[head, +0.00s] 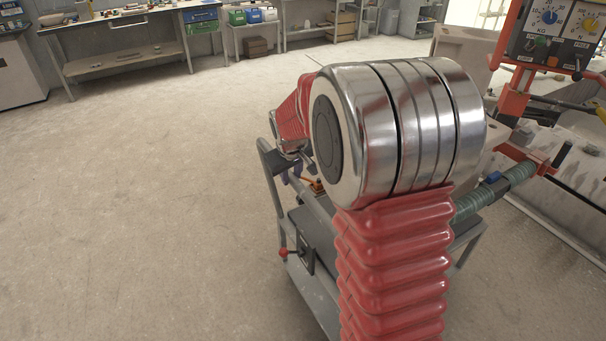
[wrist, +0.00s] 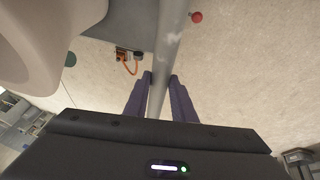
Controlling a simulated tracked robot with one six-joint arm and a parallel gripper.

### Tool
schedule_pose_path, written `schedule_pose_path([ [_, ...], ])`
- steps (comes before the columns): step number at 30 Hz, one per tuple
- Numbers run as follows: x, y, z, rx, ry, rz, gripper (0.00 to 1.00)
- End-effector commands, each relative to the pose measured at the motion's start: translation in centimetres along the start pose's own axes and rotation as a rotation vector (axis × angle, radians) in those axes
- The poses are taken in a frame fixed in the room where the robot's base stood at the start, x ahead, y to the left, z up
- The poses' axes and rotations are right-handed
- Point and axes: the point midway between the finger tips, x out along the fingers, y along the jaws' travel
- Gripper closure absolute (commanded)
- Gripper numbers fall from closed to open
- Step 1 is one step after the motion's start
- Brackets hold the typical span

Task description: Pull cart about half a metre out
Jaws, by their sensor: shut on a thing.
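The cart (head: 324,299) is a grey metal frame with a lever ending in a red knob (head: 284,252). It stands on the floor behind my arm in the head view, and much of it is hidden by the arm. In the wrist view its grey bar (wrist: 171,40) runs between the purple fingers of my gripper (wrist: 160,80). The fingers are shut on this bar from both sides. The red knob (wrist: 196,17) also shows there. In the head view only a little of the gripper shows beside the arm.
Open concrete floor (head: 140,190) lies to the left. Benches (head: 120,60) line the back wall. A control panel with dials (head: 555,35) on an orange frame and a green hose (head: 490,190) are close on the right. A pale rounded body (wrist: 40,40) fills the wrist view's upper left.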

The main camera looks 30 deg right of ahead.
Motion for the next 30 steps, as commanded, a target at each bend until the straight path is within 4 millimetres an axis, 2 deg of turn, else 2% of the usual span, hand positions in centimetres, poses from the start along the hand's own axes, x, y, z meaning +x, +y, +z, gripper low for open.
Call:
schedule_pose_path([
  [8, -0.9, -4.7, -0.6, -0.006, 0.007, -0.003, 1.0],
  [30, -4.3, -23.6, -1.9, -0.007, 0.006, -0.004, 1.0],
])
